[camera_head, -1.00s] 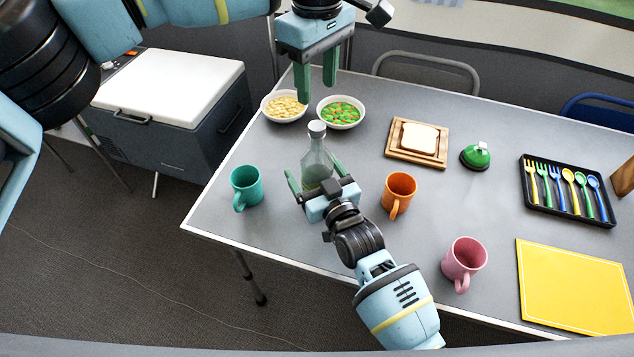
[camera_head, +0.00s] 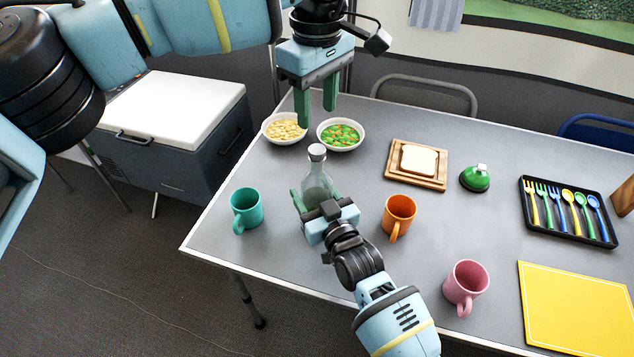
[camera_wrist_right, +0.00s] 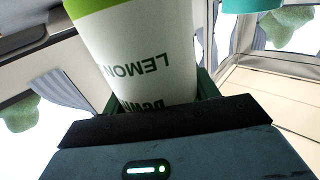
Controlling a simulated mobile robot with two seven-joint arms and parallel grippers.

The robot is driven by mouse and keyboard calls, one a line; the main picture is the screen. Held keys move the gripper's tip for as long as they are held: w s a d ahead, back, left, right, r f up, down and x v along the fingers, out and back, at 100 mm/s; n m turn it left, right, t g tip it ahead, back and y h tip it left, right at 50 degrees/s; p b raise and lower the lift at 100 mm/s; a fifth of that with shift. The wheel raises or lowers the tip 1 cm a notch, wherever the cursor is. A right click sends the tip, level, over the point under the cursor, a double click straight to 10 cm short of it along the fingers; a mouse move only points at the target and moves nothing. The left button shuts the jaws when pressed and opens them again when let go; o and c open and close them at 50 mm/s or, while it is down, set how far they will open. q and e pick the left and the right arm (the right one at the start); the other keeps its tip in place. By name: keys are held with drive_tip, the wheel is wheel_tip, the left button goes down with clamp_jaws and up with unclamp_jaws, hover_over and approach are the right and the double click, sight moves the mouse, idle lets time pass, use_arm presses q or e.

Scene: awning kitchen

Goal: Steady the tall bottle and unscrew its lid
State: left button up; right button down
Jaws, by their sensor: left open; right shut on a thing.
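The tall clear bottle (camera_head: 316,186) stands upright near the table's left end, with a pale lid (camera_head: 317,152) on top. My right gripper (camera_head: 316,196) reaches in from the front and is shut on the bottle's lower body. In the right wrist view the bottle (camera_wrist_right: 140,60) shows a white and green label with upside-down lettering, between the green fingers. My left gripper (camera_head: 317,115) is open and empty, pointing down. In the picture it is above the lid and apart from it; its fingertips overlap the bowls' edges.
Bowls of pale food (camera_head: 285,128) and green-orange food (camera_head: 341,134) stand behind the bottle. A teal mug (camera_head: 246,209) is left, an orange mug (camera_head: 398,214) right, a pink mug (camera_head: 465,287) front right. A bread board (camera_head: 417,164) and cutlery tray (camera_head: 568,211) lie farther right.

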sight(317, 149)
use_arm(q)
drive_tip(key=m, duration=0.6)
drive_tip(key=shift+d, duration=0.1)
drive_tip(key=m, duration=0.7)
drive_tip(key=shift+f, duration=4.05)
clamp_jaws()
